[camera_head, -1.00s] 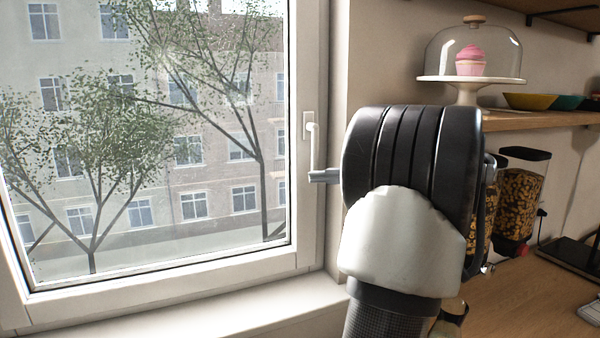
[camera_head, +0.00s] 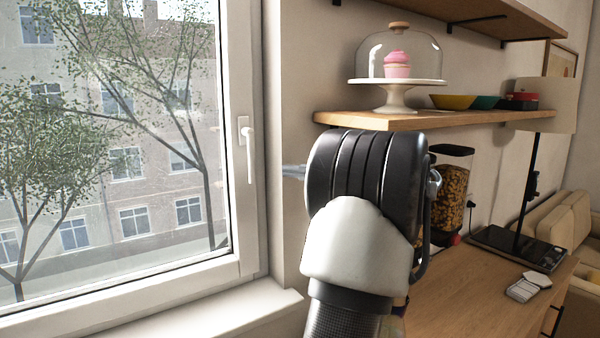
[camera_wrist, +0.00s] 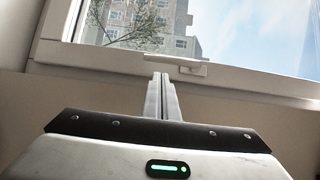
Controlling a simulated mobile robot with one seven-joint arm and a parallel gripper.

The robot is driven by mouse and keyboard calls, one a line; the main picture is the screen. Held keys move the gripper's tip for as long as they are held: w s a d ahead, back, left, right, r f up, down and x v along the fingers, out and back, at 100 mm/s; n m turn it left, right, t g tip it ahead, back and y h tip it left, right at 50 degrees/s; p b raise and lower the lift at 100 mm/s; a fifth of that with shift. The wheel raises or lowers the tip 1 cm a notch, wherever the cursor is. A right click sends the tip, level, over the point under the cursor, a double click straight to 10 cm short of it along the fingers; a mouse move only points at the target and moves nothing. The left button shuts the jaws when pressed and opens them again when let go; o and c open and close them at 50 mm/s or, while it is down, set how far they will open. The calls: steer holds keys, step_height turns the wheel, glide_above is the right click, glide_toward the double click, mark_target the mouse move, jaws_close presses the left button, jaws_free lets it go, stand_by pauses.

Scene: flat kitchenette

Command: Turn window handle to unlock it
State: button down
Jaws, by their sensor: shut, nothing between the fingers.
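The white window handle (camera_head: 250,150) is on the right side of the window frame. Its lever hangs straight down, along the frame. In the wrist view the handle (camera_wrist: 188,66) lies along the frame, just beyond the fingertips and mostly to their right. My gripper (camera_head: 285,170) is to the right of the handle in the head view, with a visible gap between fingertip and lever. In the wrist view my gripper (camera_wrist: 160,77) has its fingers together and empty, pointing toward the frame. My wrist hides most of the fingers in the head view.
The window sill (camera_head: 210,310) runs below the window. A wooden shelf (camera_head: 460,120) with a cake stand (camera_head: 397,95) is behind and above my wrist. A food dispenser (camera_head: 450,195) and a wooden counter (camera_head: 470,300) are at the right.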

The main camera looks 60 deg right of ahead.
steer(key=w+a, duration=0.1)
steer(key=w, duration=0.5)
steer(key=shift+w, duration=0.15)
